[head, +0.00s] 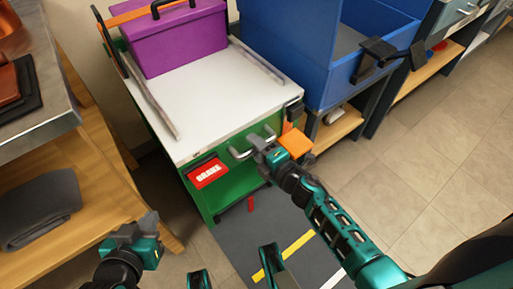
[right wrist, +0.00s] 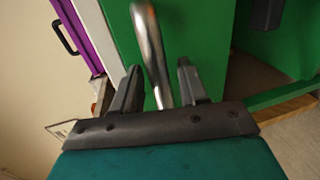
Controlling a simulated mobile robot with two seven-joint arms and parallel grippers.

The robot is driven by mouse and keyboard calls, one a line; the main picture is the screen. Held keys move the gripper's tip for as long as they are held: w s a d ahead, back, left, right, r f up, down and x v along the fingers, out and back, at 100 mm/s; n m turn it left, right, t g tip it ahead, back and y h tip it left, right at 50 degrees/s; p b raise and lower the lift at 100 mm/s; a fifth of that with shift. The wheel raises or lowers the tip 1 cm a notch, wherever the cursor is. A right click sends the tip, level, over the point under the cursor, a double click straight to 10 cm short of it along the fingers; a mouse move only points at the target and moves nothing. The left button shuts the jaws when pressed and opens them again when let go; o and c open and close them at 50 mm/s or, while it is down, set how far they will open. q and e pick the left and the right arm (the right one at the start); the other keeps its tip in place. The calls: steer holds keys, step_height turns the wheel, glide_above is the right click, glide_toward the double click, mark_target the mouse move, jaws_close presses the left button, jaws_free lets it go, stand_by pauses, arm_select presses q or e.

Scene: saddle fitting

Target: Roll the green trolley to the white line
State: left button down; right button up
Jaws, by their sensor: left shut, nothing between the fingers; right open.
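The green trolley (head: 236,190) has a white top and stands against a blue unit. A metal handle (head: 240,153) is on its front; it also shows in the right wrist view (right wrist: 149,45). My right gripper (head: 262,143) is at the handle. In the right wrist view its open fingers (right wrist: 153,85) stand on either side of the bar, with gaps visible. My left gripper (head: 139,226) is shut and empty, low in front of the trolley's left side. Part of a white line (head: 334,279) shows on the dark floor mat; my right arm hides some of it.
A purple box (head: 180,42) sits on the trolley top. A red lettered panel (head: 207,172) and a red pedal (head: 250,204) are on its front. A yellow line (head: 285,254) crosses the mat nearer the trolley. A wooden shelf (head: 90,180) stands left. Tiled floor at right is clear.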

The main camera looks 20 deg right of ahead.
steer(key=shift+w, duration=0.1)
steer(key=shift+c, duration=0.4)
jaws_close()
